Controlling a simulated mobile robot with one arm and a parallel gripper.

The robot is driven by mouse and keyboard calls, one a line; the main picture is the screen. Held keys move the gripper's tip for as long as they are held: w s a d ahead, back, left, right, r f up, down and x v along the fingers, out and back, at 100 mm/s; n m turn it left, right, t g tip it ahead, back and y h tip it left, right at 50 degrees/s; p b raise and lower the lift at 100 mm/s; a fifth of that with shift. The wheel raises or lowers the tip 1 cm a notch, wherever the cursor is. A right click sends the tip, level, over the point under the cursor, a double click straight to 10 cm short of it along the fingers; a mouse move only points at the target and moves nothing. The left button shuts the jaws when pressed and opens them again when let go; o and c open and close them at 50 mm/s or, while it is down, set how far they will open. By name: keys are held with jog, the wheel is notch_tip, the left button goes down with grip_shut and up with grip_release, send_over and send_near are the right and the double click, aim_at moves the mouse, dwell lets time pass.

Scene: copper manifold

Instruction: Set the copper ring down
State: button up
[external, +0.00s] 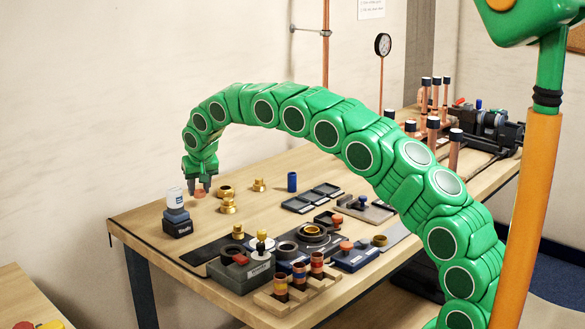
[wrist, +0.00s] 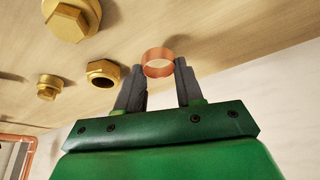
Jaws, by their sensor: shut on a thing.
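The copper ring (wrist: 158,68) is a short, shiny copper band between my fingertips in the wrist view. My gripper (wrist: 159,72) is shut on it, with one dark finger at each side. In the external view my gripper (external: 201,188) points down at the far left of the wooden bench, and the copper ring (external: 200,193) shows small at its tips. It is at or just above the bench top; I cannot tell whether it touches the wood.
A bottle on dark blocks (external: 176,212) stands close to the left of my gripper. Brass fittings (external: 228,204) lie to its right, and a blue cylinder (external: 292,181) stands farther right. Several fixtures and trays fill the bench's front. Bare wood (external: 150,222) shows near the left edge.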

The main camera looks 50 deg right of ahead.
aim_at(199, 204)
jog(key=shift+f, duration=1.5)
jog(key=shift+f, duration=0.1)
jog(key=o, duration=1.1)
jog(key=v, duration=1.2)
